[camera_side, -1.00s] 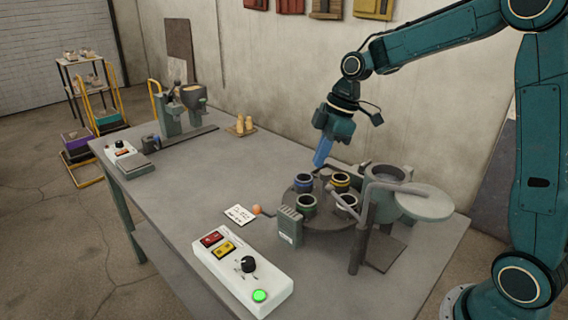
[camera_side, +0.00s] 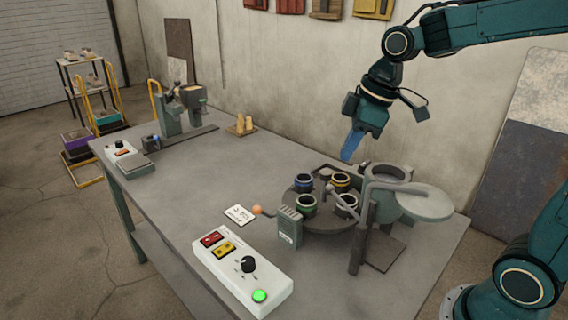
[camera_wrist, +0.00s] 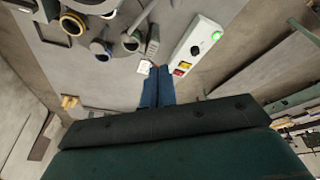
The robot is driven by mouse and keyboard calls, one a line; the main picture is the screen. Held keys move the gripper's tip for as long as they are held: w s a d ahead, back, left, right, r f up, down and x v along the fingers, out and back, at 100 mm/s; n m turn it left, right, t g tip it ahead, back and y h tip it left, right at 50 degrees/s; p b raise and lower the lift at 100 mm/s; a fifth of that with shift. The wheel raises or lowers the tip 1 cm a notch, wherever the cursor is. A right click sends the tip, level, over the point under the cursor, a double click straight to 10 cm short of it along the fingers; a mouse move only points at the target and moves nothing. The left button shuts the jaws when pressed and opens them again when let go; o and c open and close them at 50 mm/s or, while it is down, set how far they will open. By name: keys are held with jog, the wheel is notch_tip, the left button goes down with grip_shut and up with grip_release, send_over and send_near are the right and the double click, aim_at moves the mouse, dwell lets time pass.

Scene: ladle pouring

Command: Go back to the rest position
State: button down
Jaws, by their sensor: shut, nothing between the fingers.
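My gripper (camera_side: 350,147) has blue fingers and hangs in the air above the back of the turntable of cups. Its fingers are together with nothing between them, and it touches nothing. In the wrist view the blue fingers (camera_wrist: 157,86) lie side by side, pointing toward the table. The round grey turntable (camera_side: 325,222) carries several dark cups with coloured rims, among them a blue-rimmed cup (camera_side: 304,182) and a yellow-rimmed cup (camera_side: 341,182).
A grey pot (camera_side: 385,185) with a round plate (camera_side: 425,202) stands right of the turntable. A control box (camera_side: 240,268) with a lit green button is at the front. A pouring stand (camera_side: 180,110) and small tan pieces (camera_side: 241,124) are farther back. The middle of the table is clear.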

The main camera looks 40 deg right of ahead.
jog(key=s+m, duration=0.2)
jog(key=s, duration=0.3)
jog(key=s+m+t+h, duration=0.1)
jog(key=s+m, duration=0.1)
jog(key=s, duration=0.3)
jog(key=s+m+t, duration=0.1)
jog(key=s+m, duration=0.1)
jog(key=s, duration=0.3)
jog(key=shift+s+a+r+m+h, duration=0.15)
jog(key=shift+a+r+m+h, duration=0.15)
jog(key=shift+r+m, duration=0.1)
jog(key=shift+s+d+f, duration=0.1)
jog(key=shift+s+f, duration=0.1)
jog(key=shift+s, duration=0.25)
